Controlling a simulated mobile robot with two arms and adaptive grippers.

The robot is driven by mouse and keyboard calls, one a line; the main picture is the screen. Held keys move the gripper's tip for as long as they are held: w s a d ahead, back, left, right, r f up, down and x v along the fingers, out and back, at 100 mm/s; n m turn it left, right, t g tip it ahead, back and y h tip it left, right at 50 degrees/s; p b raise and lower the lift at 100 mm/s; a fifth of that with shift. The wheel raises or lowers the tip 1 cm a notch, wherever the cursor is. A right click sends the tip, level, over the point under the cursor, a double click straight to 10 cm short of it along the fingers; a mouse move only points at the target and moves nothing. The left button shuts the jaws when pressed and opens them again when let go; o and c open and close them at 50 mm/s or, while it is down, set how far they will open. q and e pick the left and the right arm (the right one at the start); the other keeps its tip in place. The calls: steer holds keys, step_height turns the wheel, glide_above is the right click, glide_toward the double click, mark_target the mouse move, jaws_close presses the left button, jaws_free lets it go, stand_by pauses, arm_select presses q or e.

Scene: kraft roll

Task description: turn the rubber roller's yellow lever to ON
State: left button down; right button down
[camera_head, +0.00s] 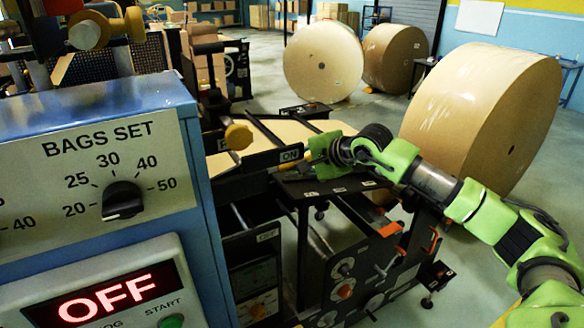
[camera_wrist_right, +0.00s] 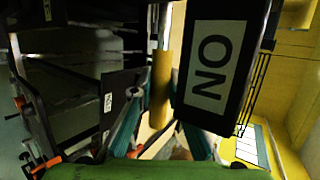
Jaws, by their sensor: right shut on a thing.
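My right gripper (camera_head: 316,152) reaches in from the right to the end of a black plate with a white ON label (camera_head: 290,155). In the right wrist view the yellow lever (camera_wrist_right: 160,90) is a yellow grip on a thin rod, standing between the two finger pads of my right gripper (camera_wrist_right: 160,132), which is shut on it. The ON label (camera_wrist_right: 213,65) stands close beside the lever there, turned sideways. My left gripper is in neither view.
A blue cabinet with a BAGS SET dial (camera_head: 122,200) and a red OFF display (camera_head: 105,297) fills the left. Large kraft rolls (camera_head: 470,110) stand behind my right arm. Black machine frames lie below it.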

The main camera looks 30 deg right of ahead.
steer(key=shift+r, duration=0.25)
steer(key=c, duration=2.2)
jaws_free()
steer(key=shift+a, duration=0.1)
steer(key=shift+f, duration=0.1)
steer(key=v, duration=1.2)
steer(key=shift+s, duration=0.1)
steer(key=shift+a, duration=0.1)
